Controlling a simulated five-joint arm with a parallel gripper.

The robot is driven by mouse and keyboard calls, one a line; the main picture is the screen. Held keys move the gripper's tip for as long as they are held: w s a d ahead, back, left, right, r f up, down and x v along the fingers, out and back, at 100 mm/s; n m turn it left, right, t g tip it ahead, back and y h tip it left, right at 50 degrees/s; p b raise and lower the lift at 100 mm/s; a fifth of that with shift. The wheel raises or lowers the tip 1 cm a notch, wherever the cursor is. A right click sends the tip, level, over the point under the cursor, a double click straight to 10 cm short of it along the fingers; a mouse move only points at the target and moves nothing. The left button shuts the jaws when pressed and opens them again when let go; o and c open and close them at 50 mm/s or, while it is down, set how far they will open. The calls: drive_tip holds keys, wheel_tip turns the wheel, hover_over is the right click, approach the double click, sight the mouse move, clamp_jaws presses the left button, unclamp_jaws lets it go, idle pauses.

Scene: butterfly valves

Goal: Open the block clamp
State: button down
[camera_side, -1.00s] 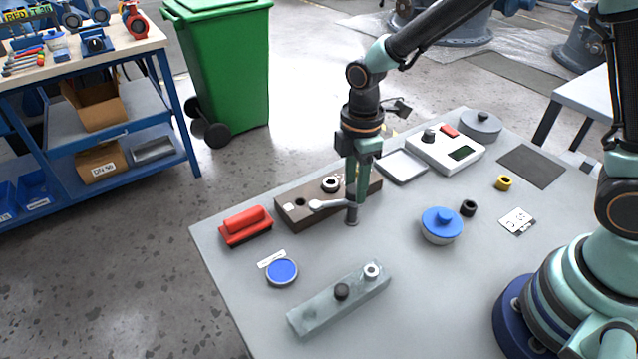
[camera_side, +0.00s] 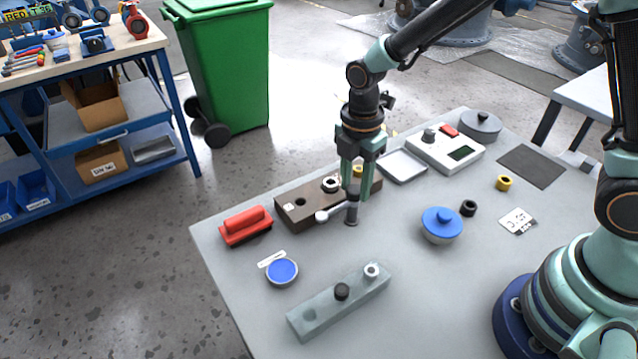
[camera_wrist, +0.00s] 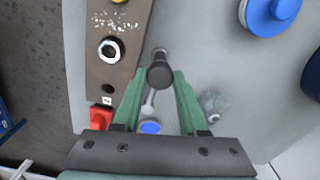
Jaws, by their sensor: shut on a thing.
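A dark brown block (camera_side: 295,212) lies on the table with a pale ring (camera_side: 331,184) and a hole on top; it also shows at the upper left in the wrist view (camera_wrist: 103,75). A dark upright handle (camera_side: 352,210) stands at its near side, with a silver lever (camera_side: 335,212) reaching left to a ball end. My gripper (camera_side: 356,190) points down with its green fingers shut on the top of the handle. In the wrist view, the handle's round dark end (camera_wrist: 160,74) sits between the fingertips (camera_wrist: 163,76). The handle's joint to the block is hidden.
A red block (camera_side: 246,226) lies left of the brown block. A blue-lidded pot (camera_side: 442,225) stands to the right. The table between the handle and the grey bar is clear.

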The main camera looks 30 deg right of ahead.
drive_tip(key=shift+a, duration=0.1)
drive_tip(key=shift+c, duration=2.2)
unclamp_jaws()
drive_tip(key=shift+r, duration=0.1)
wheel_tip(320, 180, up, 12)
drive_tip(key=s+d+r+m+t, duration=0.2)
drive_tip(key=s+d+m, duration=0.2)
drive_tip(key=m, duration=0.6)
drive_tip(key=s+d+r+m+t, duration=0.3)
drive_tip(key=s+d+m, duration=0.2)
drive_tip(key=m, duration=0.5)
drive_tip(key=shift+d+t, duration=0.3)
drive_tip(key=shift+d, duration=0.75)
